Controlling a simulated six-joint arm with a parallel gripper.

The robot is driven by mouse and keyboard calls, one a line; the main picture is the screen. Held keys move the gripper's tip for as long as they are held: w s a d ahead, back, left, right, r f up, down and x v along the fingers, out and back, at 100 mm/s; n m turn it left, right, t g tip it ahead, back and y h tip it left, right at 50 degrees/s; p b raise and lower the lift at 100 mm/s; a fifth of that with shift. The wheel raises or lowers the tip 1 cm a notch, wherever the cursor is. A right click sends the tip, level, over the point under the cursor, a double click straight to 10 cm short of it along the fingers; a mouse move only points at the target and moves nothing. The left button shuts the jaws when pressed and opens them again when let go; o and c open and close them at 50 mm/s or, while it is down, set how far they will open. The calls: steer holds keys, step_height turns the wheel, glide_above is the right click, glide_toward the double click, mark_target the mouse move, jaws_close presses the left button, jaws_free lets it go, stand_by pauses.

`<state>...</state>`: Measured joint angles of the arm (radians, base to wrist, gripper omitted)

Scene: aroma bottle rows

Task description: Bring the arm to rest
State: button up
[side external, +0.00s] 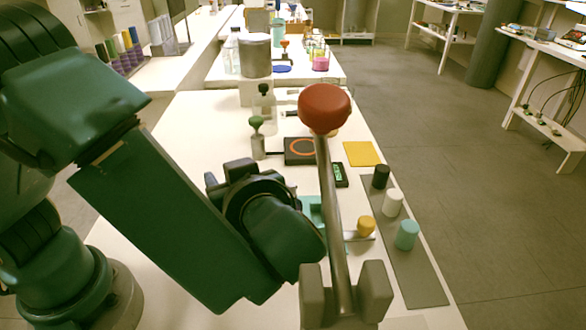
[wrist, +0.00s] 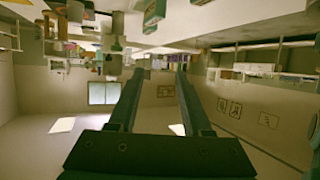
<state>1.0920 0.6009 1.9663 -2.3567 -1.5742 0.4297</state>
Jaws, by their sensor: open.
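In the wrist view my gripper (wrist: 158,76) is open, its two fingers apart with nothing between them. The room beyond looks upside down there. In the side external view, my green arm reaches in from the left and bends down to a dark wrist joint (side external: 262,212) above the white table. My fingers cannot be made out there. Small black (side external: 381,176), white (side external: 393,203) and teal (side external: 407,235) bottles or caps stand in a row on a grey strip (side external: 422,285). A yellow-orange one (side external: 366,226) stands left of the strip.
A tall rod with a red knob (side external: 325,107) rises in the foreground. A hotplate-like device (side external: 301,151), a green-topped bottle (side external: 257,135), a yellow pad (side external: 361,153) and a small green-lit display (side external: 340,175) lie farther back.

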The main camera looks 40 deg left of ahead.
steer(key=w+d+r+m+t+h, duration=0.1)
steer(key=w+r+t+h, duration=0.1)
steer(key=w+t+h, duration=0.3)
steer(key=w+d+r+h, duration=0.1)
steer(key=w+r+h, duration=0.1)
steer(key=w, duration=0.4)
steer(key=d+r+m+t+h, duration=0.3)
steer(key=d+r+m+h, duration=0.25)
steer(key=r+h, duration=0.35)
steer(key=s+a+f+m+g+y, duration=0.1)
steer(key=s+a+f+m+g, duration=0.2)
steer(key=s, duration=0.6)
steer(key=s+a+f+m+g+y, duration=0.1)
steer(key=s+a+f+m+g, duration=0.3)
steer(key=s+a+f, duration=0.2)
steer(key=s+f, duration=0.1)
steer(key=s, duration=0.1)
steer(key=shift+s+y, duration=0.4)
